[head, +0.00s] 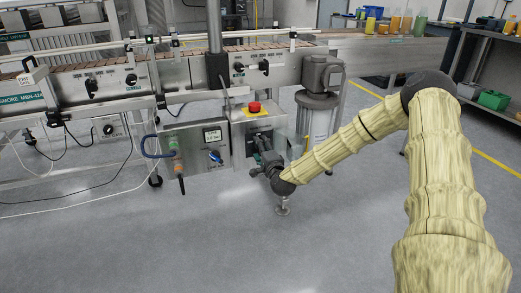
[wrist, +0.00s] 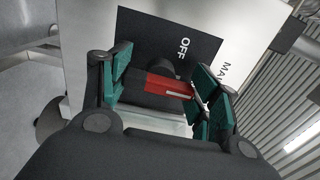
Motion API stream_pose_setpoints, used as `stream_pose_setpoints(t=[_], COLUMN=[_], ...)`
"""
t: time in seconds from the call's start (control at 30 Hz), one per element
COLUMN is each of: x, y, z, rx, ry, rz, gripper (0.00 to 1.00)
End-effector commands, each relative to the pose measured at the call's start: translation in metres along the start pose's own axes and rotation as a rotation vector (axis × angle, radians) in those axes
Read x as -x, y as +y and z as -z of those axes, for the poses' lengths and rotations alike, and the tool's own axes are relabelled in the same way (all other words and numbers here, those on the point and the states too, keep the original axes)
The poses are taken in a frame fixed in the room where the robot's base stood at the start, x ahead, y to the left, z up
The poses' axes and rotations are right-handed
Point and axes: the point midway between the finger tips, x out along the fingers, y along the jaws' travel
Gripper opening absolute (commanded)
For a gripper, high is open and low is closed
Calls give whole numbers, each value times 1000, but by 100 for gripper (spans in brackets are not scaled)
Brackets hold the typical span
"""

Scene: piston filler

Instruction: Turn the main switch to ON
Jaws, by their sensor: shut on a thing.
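The main switch (wrist: 165,86) shows in the wrist view as a red handle with a white line, on a dark plate (wrist: 150,38). The word OFF is printed on the plate just above the handle, and part of a word starting "MA" is on the pale panel at right. My gripper (wrist: 163,90) has its green pads on either side of the red handle and is shut on it. In the head view my gripper (head: 262,158) is at the front of the grey box (head: 238,132) below a red mushroom button, and it hides the switch.
The red mushroom button (head: 254,107) sits on top of the box, close above my gripper. A control box (head: 190,142) with a display and knobs stands to the left. A motor (head: 321,74) is to the right. The conveyor (head: 190,62) runs behind. The floor in front is clear.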

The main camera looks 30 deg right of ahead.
Motion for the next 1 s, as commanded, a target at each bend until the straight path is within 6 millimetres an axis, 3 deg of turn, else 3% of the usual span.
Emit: stream_pose_setpoints(t=[0.07, 0.1, 0.23, 0.67, 1.0], x=[1, 1, 0, 5, 57], y=[2, 2, 2, 1, 1], z=[2, 2, 1, 0, 0], rx=[0, 0, 0, -1, -3], ry=[3, 3, 2, 0, 0], rz=[-3, -3, -2, -1, -2], gripper=[38, 64, 84, 84, 84])
